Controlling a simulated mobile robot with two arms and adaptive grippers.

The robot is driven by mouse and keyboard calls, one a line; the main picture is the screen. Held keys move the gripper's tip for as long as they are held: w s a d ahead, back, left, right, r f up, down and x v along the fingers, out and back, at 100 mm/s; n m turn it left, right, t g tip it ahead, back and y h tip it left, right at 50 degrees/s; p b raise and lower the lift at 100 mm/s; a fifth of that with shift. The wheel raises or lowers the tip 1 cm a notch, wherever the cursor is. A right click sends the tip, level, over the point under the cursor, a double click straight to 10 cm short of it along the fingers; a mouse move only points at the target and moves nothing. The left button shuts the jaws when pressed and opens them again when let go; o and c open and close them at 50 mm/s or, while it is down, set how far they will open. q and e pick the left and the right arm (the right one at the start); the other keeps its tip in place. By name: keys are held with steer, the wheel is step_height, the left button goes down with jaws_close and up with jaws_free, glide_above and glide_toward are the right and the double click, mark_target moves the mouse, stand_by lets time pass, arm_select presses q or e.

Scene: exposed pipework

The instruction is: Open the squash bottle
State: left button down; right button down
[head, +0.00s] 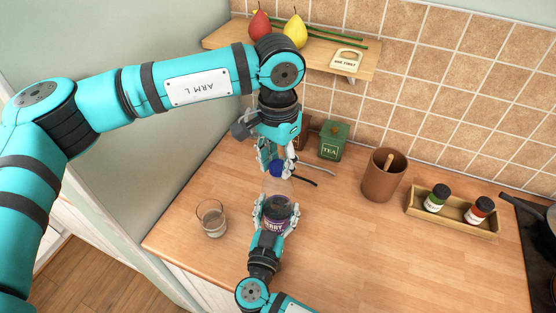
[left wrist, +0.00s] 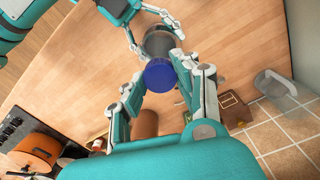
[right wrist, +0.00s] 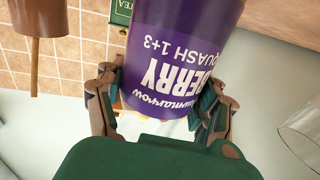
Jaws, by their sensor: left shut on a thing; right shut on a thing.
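The squash bottle (head: 275,226) stands on the counter, dark at the top with a purple label. My right gripper (head: 277,215) is shut around its body; the label (right wrist: 180,60) fills the right wrist view between the fingers (right wrist: 160,110). My left gripper (head: 277,170) points down, shut on a blue cap (head: 276,168). The cap is apart from the bottle, with a gap between them in the head view. In the left wrist view the cap (left wrist: 160,74) sits between the fingertips, with the bottle's dark top (left wrist: 158,42) beyond it.
A drinking glass (head: 211,220) stands left of the bottle. The tea tin (head: 333,141), a brown pot with a wooden spoon (head: 383,178) and a tray (head: 452,222) with two jars stand toward the wall. A shelf (head: 310,61) hangs above. The front right counter is clear.

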arm_select(q)
steer(key=n, duration=0.3)
steer(key=shift+n, duration=0.3)
steer(key=n, duration=1)
steer(key=shift+r+n, duration=0.1)
steer(key=shift+n, duration=0.3)
steer(key=n, duration=1)
steer(key=shift+n, duration=0.3)
steer(key=n, duration=1.6)
steer(key=shift+n, duration=0.4)
steer(key=n, duration=1.1)
steer(key=shift+r, duration=0.1)
steer(key=shift+r, duration=0.15)
